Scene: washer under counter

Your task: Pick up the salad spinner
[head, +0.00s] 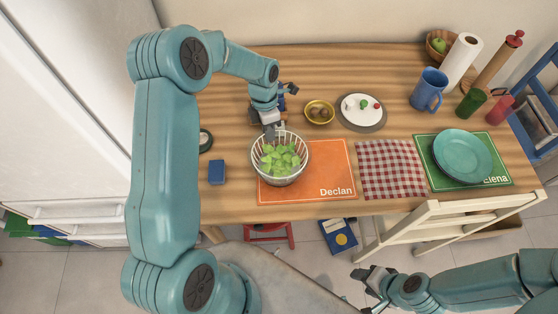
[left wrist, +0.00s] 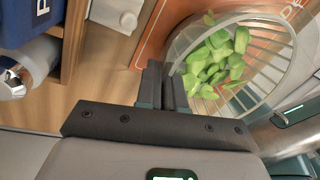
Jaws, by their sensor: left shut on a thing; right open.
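The salad spinner (head: 290,180) is a pale slotted bowl holding green leaves (head: 275,157). It stands at the orange placemat's left side, partly over the mat edge. My left gripper (head: 271,133) reaches down from behind and is shut on the spinner's far rim. In the left wrist view its fingers (left wrist: 164,88) meet the rim of the spinner (left wrist: 272,62); the fingertips are partly hidden. I cannot tell whether the bowl is clear of the table. My right gripper (head: 369,283) is open and empty, low in front of the table.
The orange placemat (head: 325,163) reads "Declan". A checked cloth (head: 391,170) and teal plate (head: 462,156) lie to the right.

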